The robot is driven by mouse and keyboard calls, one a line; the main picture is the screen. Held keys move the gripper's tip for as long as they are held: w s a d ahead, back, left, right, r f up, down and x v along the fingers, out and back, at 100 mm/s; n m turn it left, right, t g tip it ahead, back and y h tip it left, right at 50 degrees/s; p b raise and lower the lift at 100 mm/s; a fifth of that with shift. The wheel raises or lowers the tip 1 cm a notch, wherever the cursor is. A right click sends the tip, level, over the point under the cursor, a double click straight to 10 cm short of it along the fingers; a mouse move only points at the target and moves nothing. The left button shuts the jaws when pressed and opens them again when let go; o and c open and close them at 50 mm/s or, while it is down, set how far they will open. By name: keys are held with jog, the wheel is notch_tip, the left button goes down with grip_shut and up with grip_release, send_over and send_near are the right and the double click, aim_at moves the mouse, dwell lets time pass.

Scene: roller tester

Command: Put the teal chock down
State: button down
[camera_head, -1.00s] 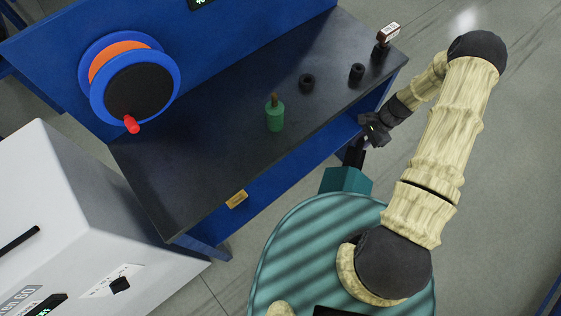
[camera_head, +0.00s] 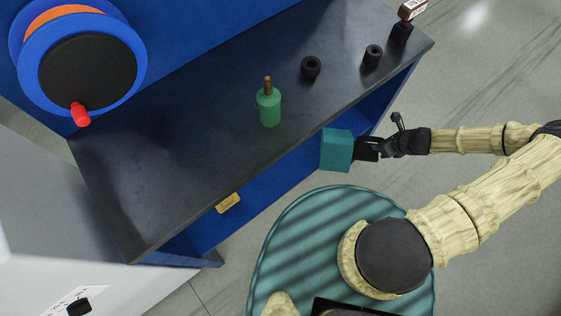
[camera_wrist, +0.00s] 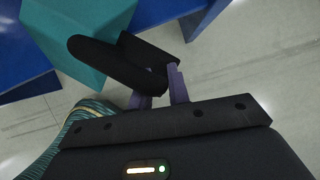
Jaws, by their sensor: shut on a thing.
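The teal chock (camera_head: 337,150) is a teal block held in front of the bench's front edge in the head view. My gripper (camera_head: 362,149) is shut on it from the right side. In the wrist view the chock (camera_wrist: 82,32) fills the upper left, beyond the dark fingers of my gripper (camera_wrist: 130,62). The chock appears clear of the bench top; its exact height is hard to tell. The part between the fingers is hidden.
A blue reel with a red knob (camera_head: 80,75) stands left. The bench's front left part is clear.

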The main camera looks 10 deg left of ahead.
jog(key=shift+a, duration=0.1)
jog(key=w+a, duration=1.2)
jog(key=shift+a, duration=0.1)
jog(key=f, duration=0.3)
jog(key=shift+w+a+f, duration=0.25)
jog(key=c, duration=1.3)
grip_release()
jog(key=shift+r, duration=0.1)
